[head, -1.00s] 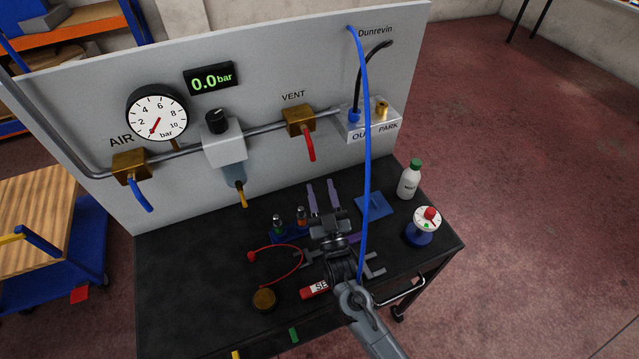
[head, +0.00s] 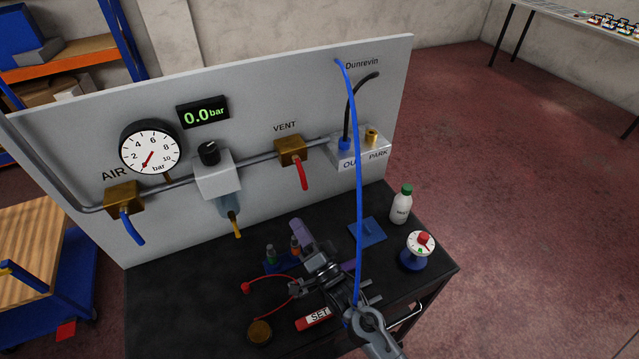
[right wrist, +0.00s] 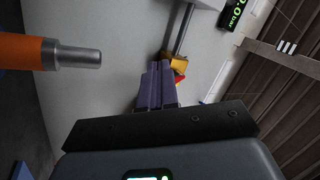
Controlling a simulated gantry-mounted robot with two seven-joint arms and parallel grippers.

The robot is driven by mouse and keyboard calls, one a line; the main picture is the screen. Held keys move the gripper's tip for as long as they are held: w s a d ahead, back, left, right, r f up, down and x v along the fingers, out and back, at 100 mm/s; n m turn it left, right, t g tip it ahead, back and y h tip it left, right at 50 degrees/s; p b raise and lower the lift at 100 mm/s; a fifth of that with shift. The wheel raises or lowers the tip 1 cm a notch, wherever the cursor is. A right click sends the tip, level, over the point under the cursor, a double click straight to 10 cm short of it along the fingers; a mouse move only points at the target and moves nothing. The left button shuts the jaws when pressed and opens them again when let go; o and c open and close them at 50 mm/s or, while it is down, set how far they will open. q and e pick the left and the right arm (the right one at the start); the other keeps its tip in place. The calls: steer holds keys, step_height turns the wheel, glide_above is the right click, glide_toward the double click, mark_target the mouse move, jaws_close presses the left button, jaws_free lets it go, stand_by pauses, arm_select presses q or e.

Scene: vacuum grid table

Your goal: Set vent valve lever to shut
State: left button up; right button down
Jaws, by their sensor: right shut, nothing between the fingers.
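The red vent valve lever (head: 301,172) hangs down from its brass valve body (head: 290,152) under the VENT label, leaning slightly right at its lower end. My right gripper (head: 296,227) is below the lever, apart from it, with its purple fingers together and empty. In the right wrist view, the shut fingers (right wrist: 158,72) point toward the panel. A brass valve (right wrist: 180,61) and a bit of red lever (right wrist: 180,78) show just past them, partly hidden. My left gripper is not in view.
A blue hose (head: 360,190) hangs in front of the panel, across my right arm. A small rack with vials (head: 280,262), a red cable (head: 275,280) and a SET-marked red item (head: 313,319) lie near the arm. A white bottle (head: 401,206) stands right.

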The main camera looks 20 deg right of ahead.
steer(key=d+m+g+y+p, duration=0.2)
steer(key=y, duration=0.2)
steer(key=g+y+p, duration=0.2)
steer(key=g+p, duration=0.1)
glide_toward(306, 185)
step_height(306, 185, down, 2)
steer(key=s+a, duration=0.2)
steer(key=a, duration=0.1)
steer(key=d+r+n+g+p, duration=0.2)
steer(key=d+r+p, duration=0.3)
steer(key=d, duration=0.6)
steer(key=w+a+f, duration=0.1)
steer(key=w+a, duration=0.8)
steer(key=a, duration=0.1)
steer(key=shift+s+f, duration=0.1)
steer(key=shift+a+f+m+p, duration=0.25)
steer(key=shift+a+m+p, duration=0.2)
steer(key=shift+a+m, duration=0.35)
